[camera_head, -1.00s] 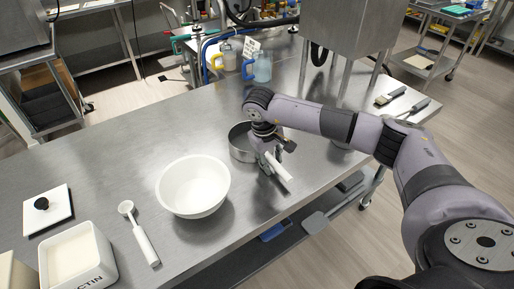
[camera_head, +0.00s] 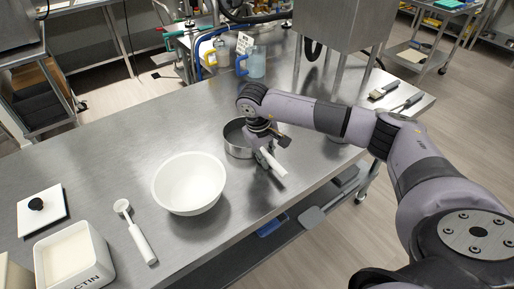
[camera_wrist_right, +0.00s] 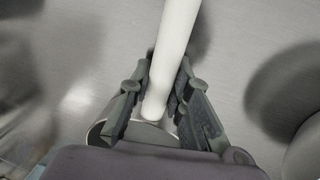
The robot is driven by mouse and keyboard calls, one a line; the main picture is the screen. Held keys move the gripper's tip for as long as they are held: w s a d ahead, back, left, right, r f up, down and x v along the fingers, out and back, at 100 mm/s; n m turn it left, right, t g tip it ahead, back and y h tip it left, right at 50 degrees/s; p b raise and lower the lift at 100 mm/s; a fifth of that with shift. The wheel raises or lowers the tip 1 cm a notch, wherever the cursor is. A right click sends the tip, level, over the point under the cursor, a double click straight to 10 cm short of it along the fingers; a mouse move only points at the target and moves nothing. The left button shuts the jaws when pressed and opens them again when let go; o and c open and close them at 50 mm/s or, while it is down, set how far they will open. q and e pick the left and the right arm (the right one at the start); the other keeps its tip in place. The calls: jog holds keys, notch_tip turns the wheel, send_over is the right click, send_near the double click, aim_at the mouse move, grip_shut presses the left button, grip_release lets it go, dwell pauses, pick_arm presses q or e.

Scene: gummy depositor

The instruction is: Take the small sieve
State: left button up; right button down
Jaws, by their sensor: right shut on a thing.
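The small sieve (camera_head: 238,139) is a round metal ring with a white handle (camera_head: 272,164) that points to the front right. It is on the steel table, right of the white bowl; I cannot tell whether it is lifted. My right gripper (camera_head: 263,154) is shut on the handle from above. In the right wrist view the white handle (camera_wrist_right: 174,50) runs between the two fingers of my right gripper (camera_wrist_right: 163,88). Part of the metal rim (camera_wrist_right: 96,133) shows at the lower left there. My arm hides part of the sieve. My left gripper is not in view.
A white bowl (camera_head: 188,184) stands close left of the sieve. A blue jug (camera_head: 252,64) and a steel machine (camera_head: 345,25) stand behind. Brushes (camera_head: 384,91) lie at right.

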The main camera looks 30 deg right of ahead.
jog(key=shift+r, duration=0.1)
notch_tip(320, 180, up, 20)
jog(key=b, duration=0.2)
dwell(0.3)
jog(key=c, duration=2.1)
grip_release()
grip_shut()
